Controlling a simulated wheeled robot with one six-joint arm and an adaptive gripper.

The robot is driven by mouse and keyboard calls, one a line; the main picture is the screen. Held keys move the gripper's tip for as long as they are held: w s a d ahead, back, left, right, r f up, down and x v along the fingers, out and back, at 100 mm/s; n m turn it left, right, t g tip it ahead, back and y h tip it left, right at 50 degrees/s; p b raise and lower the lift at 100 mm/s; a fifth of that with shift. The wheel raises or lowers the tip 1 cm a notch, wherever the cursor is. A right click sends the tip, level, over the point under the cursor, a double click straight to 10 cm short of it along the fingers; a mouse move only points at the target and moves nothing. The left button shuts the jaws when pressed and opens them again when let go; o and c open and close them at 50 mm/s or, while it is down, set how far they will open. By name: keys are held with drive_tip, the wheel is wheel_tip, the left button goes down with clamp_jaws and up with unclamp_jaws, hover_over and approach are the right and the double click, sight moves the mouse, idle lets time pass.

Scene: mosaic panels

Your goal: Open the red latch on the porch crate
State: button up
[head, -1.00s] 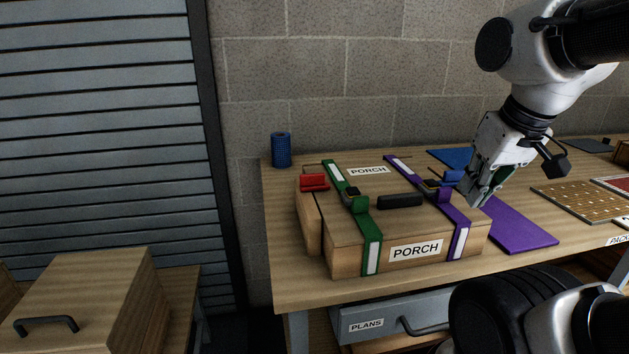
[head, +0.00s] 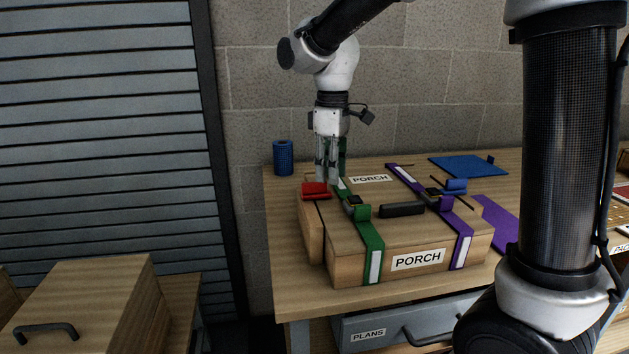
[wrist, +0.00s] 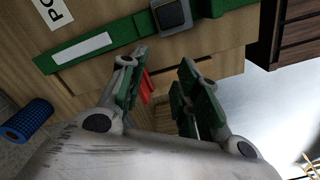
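The wooden porch crate (head: 345,250) lies on the workbench with its lid down. The red latch (head: 315,190) is at the left end of its top edge. In the wrist view the red latch (wrist: 147,86) shows between my fingers, close beside the left finger and partly hidden by it. My gripper (head: 327,180) points down just above and behind the latch in the head view. Its fingers are apart with nothing held between them, as the wrist view (wrist: 164,68) shows. I cannot tell whether a finger touches the latch.
A green strap (head: 370,235) with a buckle crosses the crate beside the red latch. A purple strap (head: 462,240), a blue latch (head: 456,186) and a black handle (head: 402,209) are further right. A blue cylinder (head: 283,158) stands behind left. Bare bench lies left of the crate.

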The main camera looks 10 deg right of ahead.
sight(315, 182)
drive_tip(key=w+a+n, duration=0.2)
drive_tip(key=w, duration=0.1)
drive_tip(key=shift+w+a+r, duration=0.1)
drive_tip(key=shift+a+r, duration=0.1)
drive_tip(key=shift+a, duration=0.1)
drive_tip(key=r+n, duration=0.1)
drive_tip(key=w+r+n, duration=0.1)
drive_tip(key=r+n, duration=0.1)
drive_tip(key=shift+w+a, duration=0.2)
drive_tip(key=shift+a, duration=0.05)
drive_tip(key=shift+s+f+n, duration=0.2)
drive_tip(key=shift+f+n, duration=0.05)
drive_tip(key=shift+n, duration=0.65)
drive_tip(key=shift+f, duration=0.35)
wheel_tip(315, 182, down, 7)
drive_tip(key=shift+d+r, duration=0.1)
clamp_jaws()
